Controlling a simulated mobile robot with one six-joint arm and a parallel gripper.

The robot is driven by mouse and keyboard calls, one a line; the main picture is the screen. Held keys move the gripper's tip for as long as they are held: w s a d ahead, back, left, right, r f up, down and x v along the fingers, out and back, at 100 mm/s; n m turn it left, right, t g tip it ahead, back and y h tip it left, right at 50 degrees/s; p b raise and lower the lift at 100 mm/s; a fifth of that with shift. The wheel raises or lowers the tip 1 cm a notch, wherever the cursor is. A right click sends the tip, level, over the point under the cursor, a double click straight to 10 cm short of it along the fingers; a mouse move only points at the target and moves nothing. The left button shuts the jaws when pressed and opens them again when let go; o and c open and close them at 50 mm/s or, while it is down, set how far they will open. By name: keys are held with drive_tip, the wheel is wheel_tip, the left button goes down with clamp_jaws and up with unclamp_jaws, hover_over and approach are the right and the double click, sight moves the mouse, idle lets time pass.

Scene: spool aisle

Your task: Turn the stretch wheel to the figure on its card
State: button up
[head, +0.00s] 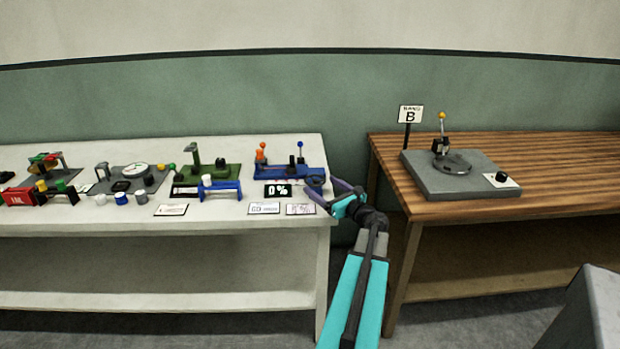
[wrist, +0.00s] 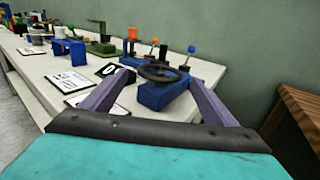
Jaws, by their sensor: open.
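The stretch wheel is a small dark handwheel (head: 315,181) on the right end of a blue device (head: 290,172), near the right edge of the white table. A black display (head: 278,190) beside it reads 0%. A white card (head: 300,209) lies in front with a percent figure too small to read surely. My gripper (head: 328,192) is open at the table's right edge, close to the wheel. In the wrist view the wheel (wrist: 158,72) shows between the two purple fingertips; I cannot tell whether they touch it.
Blue-knobbed (head: 299,145) and orange-knobbed levers stand behind the wheel. Another card (head: 264,208) lies left of the percent card. A blue bracket (head: 222,189) and more devices fill the table leftward. A wooden table (head: 540,150) with a grey plate device (head: 440,183) stands right, across a gap.

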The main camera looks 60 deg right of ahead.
sight(310, 175)
drive_tip(key=p+x, duration=0.1)
drive_tip(key=x, duration=0.7)
drive_tip(key=shift+w, duration=0.1)
drive_tip(key=shift+c, duration=0.4)
